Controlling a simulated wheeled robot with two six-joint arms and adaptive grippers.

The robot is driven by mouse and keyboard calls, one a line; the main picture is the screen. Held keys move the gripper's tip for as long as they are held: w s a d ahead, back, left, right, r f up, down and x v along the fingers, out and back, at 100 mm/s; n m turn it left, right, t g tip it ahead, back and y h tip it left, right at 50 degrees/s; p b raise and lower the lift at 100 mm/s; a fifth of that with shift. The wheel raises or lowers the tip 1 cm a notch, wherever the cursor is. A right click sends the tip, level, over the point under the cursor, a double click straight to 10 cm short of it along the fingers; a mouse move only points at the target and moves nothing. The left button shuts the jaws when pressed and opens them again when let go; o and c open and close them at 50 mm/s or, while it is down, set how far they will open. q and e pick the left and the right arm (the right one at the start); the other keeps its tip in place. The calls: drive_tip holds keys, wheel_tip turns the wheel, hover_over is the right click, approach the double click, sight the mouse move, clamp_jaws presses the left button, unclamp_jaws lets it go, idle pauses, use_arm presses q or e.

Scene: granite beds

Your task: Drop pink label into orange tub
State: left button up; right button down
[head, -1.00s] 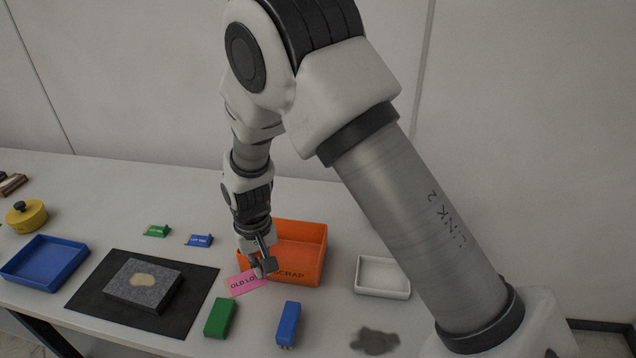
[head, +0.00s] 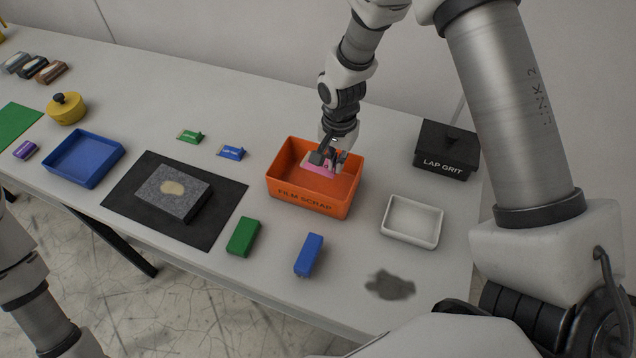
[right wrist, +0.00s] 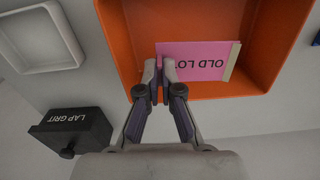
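The pink label (head: 316,171) is held by my right gripper (head: 326,160) over the open orange tub (head: 288,197), within its outline in the head view. In the right wrist view, the label (right wrist: 205,62) reads "OLD LO…", and the fingertips (right wrist: 160,68) are closed together on its edge. Part of its text is hidden by the fingers. The orange tub (right wrist: 128,55) lies behind the label there; I cannot tell exactly how far the label is above the floor. The tub's front wall reads "FILM SCRAP". My left gripper is out of view.
A white tray (head: 412,236) and a black LAP GRIT box (head: 446,165) stand right of the tub. Green (head: 243,237) and blue (head: 309,255) blocks lie in front. A granite block sits on a black mat (head: 125,202), with a blue tray (head: 62,157) to its left.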

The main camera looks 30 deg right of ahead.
drive_tip(key=shift+s+a+r, duration=0.1)
drive_tip(key=shift+a+r, duration=0.05)
drive_tip(key=shift+r, duration=0.05)
drive_tip(key=c, duration=1.2)
unclamp_jaws()
drive_tip(key=shift+s+a+r, duration=0.1)
drive_tip(key=shift+s+r, duration=0.05)
drive_tip(key=shift+s, duration=0.15)
drive_tip(key=shift+c, duration=0.2)
drive_tip(key=shift+w, duration=0.3)
wheel_tip(320, 180, up, 12)
drive_tip(key=shift+s+f, duration=0.1)
drive_tip(key=shift+f, duration=0.1)
